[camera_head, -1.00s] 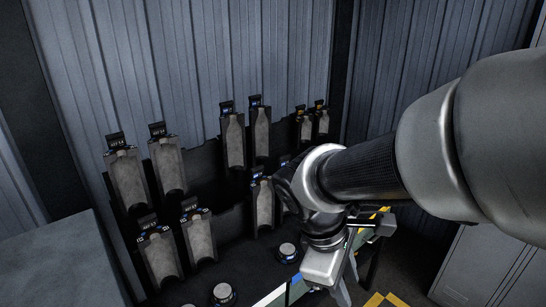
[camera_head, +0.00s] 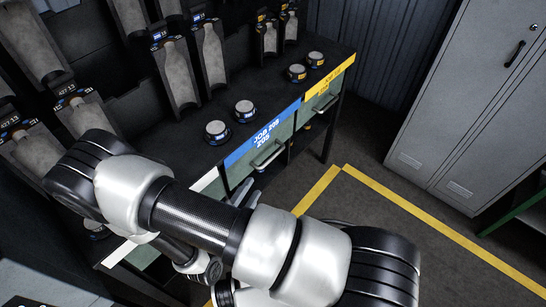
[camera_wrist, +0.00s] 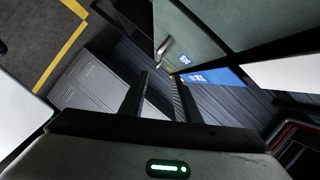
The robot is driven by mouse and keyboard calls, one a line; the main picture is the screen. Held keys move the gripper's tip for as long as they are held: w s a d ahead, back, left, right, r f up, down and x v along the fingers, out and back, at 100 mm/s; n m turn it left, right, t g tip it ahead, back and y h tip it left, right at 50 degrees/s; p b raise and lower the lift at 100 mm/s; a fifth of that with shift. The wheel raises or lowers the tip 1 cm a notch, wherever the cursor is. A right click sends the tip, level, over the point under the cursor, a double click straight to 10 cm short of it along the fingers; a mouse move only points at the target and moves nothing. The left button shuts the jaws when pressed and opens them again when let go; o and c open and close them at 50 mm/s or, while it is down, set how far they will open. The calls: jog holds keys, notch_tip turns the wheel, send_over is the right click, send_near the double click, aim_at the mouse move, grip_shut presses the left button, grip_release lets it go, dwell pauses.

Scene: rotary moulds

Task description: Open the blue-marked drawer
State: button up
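The blue-marked drawer (camera_head: 241,169) is a green-grey front under a blue label strip (camera_head: 262,136) reading "JOB 299" on the black bench. Its bar handle (camera_head: 268,157) sticks out in front. The drawer looks closed. In the wrist view the handle (camera_wrist: 165,48) lies just beyond my fingertips, beside the drawer front (camera_wrist: 208,35), with blue label (camera_wrist: 210,77) to the right. My gripper (camera_wrist: 162,82) is open, its two dark fingers apart with nothing between them. In the head view my gripper (camera_head: 244,190) shows only partly, behind my arm and just below the handle.
A yellow-labelled drawer (camera_head: 318,105) sits to the right, also with a handle. Round grey-topped pucks (camera_head: 217,130) and bottle-shaped moulds (camera_head: 177,75) stand on the bench. Grey lockers (camera_head: 475,110) stand at right. Floor with yellow lines (camera_head: 415,220) is clear between.

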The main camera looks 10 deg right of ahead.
aim_at(271, 157)
jog(key=shift+n+y, duration=0.3)
jog(key=b+x, duration=0.2)
jog(key=x, duration=1.5)
jog(key=shift+w+d+f+b, duration=0.1)
jog(key=shift+w+f+b, duration=0.1)
jog(key=shift+b, duration=0.1)
jog(key=shift+c, duration=0.5)
grip_shut()
